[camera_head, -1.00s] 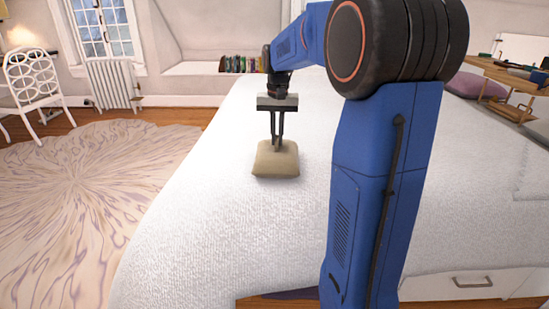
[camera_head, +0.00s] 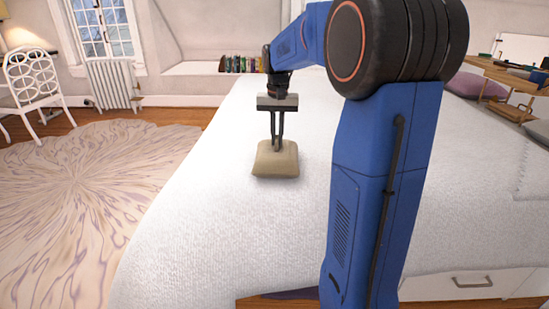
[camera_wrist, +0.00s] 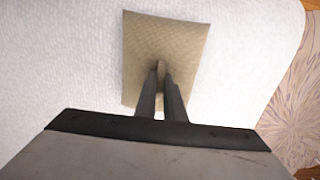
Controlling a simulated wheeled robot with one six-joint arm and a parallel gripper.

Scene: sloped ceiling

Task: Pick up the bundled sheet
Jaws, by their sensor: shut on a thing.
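The bundled sheet (camera_head: 276,160) is a small tan, pillow-like bundle on the white bed (camera_head: 200,215), left of my upright blue arm in the head view. My gripper (camera_head: 277,147) points down from above, its fingers close together and shut on the top middle of the bundle. In the wrist view the bundle (camera_wrist: 165,50) appears as a tan woven rectangle, with a pinched fold between the fingertips (camera_wrist: 161,75). Whether the bundle's underside still touches the bed cannot be told.
A patterned rug (camera_head: 85,185) covers the floor left of the bed. A white chair (camera_head: 38,85) and a radiator (camera_head: 110,83) stand at the back left. A wooden shelf (camera_head: 505,75) and a purple cushion (camera_head: 477,86) are at the right. The bed around the bundle is clear.

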